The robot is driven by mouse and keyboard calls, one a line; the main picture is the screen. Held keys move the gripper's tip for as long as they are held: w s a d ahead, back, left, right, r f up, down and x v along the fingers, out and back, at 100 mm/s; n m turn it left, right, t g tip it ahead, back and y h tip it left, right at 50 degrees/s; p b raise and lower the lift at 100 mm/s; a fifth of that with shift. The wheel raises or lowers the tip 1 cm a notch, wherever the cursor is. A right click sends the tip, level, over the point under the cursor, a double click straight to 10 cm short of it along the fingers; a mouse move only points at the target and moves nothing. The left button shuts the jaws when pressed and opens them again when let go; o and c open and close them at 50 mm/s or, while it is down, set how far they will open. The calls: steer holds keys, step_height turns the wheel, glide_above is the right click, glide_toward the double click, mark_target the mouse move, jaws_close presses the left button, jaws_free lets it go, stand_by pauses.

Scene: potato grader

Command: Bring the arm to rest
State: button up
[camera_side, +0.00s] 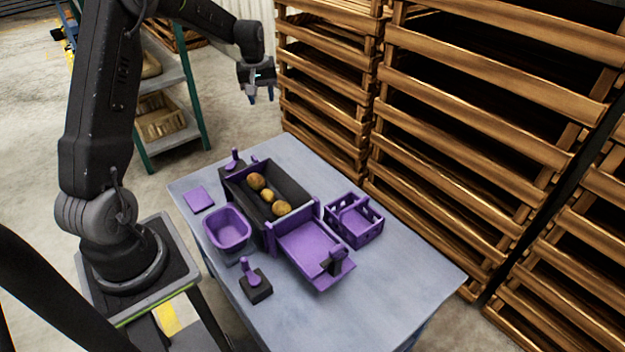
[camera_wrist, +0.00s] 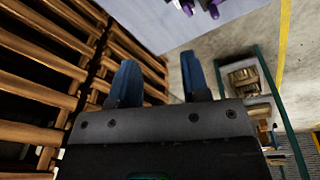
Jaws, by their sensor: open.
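My gripper (camera_side: 262,96) is raised beyond the table's far edge in the side view, apart from everything on the table. In the wrist view its two blue fingers (camera_wrist: 158,82) stand apart with nothing between them. My arm is bent over, with the gripper hanging from its end. On the table (camera_side: 380,285), a dark trough with purple ends (camera_side: 291,187) holds three potatoes (camera_side: 267,196) in a row.
A purple bin (camera_side: 227,229), a purple basket (camera_side: 354,219), a flat purple plate (camera_side: 198,199) and a purple lever on a black base (camera_side: 256,284) also stand on the table. Stacked wooden crates (camera_side: 480,130) rise close behind. A green-framed shelf (camera_side: 170,115) stands at the back left.

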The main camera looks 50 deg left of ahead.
steer(key=s+d+r+m+t, duration=0.1)
steer(key=s+d+r+m, duration=0.25)
steer(key=d+r, duration=0.4)
steer(key=s+d+r+m+t, duration=0.1)
steer(key=s+d+r+m, duration=0.3)
steer(key=d, duration=0.7)
steer(key=s+d+r+m+t+h, duration=0.1)
steer(key=s+d+m, duration=0.4)
steer(key=s+d, duration=0.7)
steer(key=s+r+t, duration=0.1)
steer(key=s, duration=0.2)
steer(key=shift+s, duration=0.35)
